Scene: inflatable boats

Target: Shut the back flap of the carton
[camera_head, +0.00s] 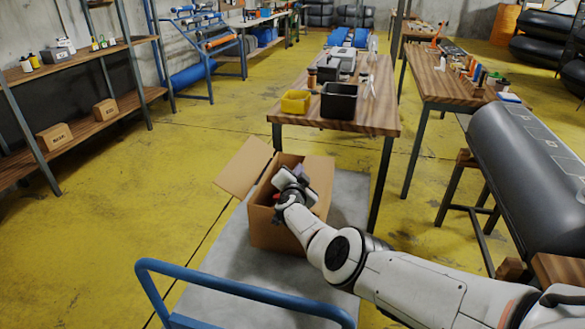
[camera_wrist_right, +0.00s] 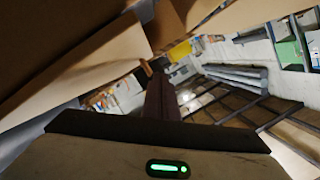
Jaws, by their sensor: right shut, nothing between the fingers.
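The open brown carton (camera_head: 270,238) stands on a grey platform. One flap (camera_head: 243,167) sticks out to the left, and another cardboard panel (camera_head: 320,178) rises at the back right. Which of these is the back flap is hard to tell. My right gripper (camera_head: 283,184) is over the carton's opening, its fingers pointing toward the back, and hides part of the inside. In the right wrist view its closed fingers (camera_wrist_right: 161,98) are empty, with cardboard (camera_wrist_right: 75,65) close by on the left and above. Whether they touch it is unclear. My left gripper is out of view.
The platform (camera_head: 345,195) belongs to a cart with a blue handle (camera_head: 240,286) in front of the carton. A wooden table (camera_head: 365,118) with a yellow bin and a black bin stands just behind. A grey inflatable tube (camera_head: 520,165) lies at the right. Yellow floor is clear at left.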

